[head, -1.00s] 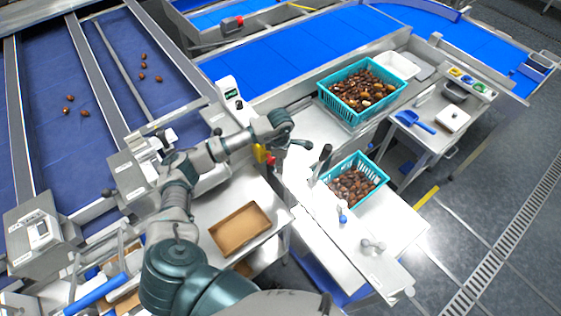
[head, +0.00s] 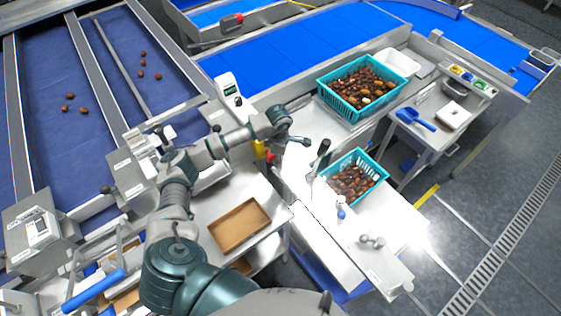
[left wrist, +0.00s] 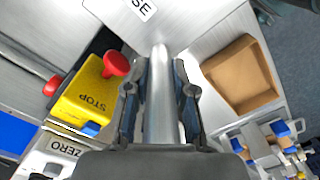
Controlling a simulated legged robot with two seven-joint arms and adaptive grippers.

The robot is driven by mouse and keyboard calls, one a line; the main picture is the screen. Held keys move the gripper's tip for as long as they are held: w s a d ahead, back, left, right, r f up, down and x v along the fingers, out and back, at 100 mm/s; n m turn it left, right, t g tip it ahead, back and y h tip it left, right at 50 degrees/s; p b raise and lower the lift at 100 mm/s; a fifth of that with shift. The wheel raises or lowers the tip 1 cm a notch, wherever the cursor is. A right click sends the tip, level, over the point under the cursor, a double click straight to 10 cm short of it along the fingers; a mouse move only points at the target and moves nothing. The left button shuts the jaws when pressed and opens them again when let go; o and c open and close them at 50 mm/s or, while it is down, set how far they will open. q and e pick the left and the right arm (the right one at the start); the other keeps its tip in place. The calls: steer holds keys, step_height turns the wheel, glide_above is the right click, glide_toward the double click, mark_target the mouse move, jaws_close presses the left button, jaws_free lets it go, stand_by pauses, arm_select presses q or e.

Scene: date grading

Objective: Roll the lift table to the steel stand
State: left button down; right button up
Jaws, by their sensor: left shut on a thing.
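The lift table (head: 385,262) stands at the lower right of the head view, with a steel top and a teal crate of dates (head: 352,180) on it. A dark upright grip (head: 321,152) rises at its left side. My left gripper (head: 291,139) is at the far left end of the table. In the left wrist view, the fingers (left wrist: 160,92) are shut around a bright steel bar (left wrist: 161,120). Where that bar joins the table is hidden. What looks like the steel stand (head: 345,129) lies just beyond, under another teal crate of dates (head: 360,88). My right gripper does not show.
A yellow stop box (left wrist: 88,92) with a red button is close to the left gripper. A brown tray (head: 240,226) lies on a bench to the left. A bench with a blue scoop (head: 415,120) stands at the right. Open floor (head: 500,210) lies farther right.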

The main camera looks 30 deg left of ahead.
arm_select(q)
steer(key=shift+w+a+r, duration=0.15)
steer(key=shift+w+a, duration=0.2)
steer(key=shift+a, duration=0.3)
steer(key=shift+w, duration=0.1)
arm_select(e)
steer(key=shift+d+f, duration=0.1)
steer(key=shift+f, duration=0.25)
arm_select(q)
steer(key=c, duration=1)
jaws_free()
steer(key=shift+a, duration=0.35)
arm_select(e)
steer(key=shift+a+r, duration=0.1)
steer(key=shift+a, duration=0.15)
arm_select(q)
steer(key=shift+f, duration=0.2)
steer(key=shift+r, duration=0.5)
steer(key=shift+w+a+r, duration=0.1)
steer(key=shift+a+r, duration=0.05)
steer(key=shift+r, duration=2.6)
steer(key=shift+a+r, duration=0.1)
steer(key=shift+r, duration=2.6)
steer(key=shift+d, duration=0.15)
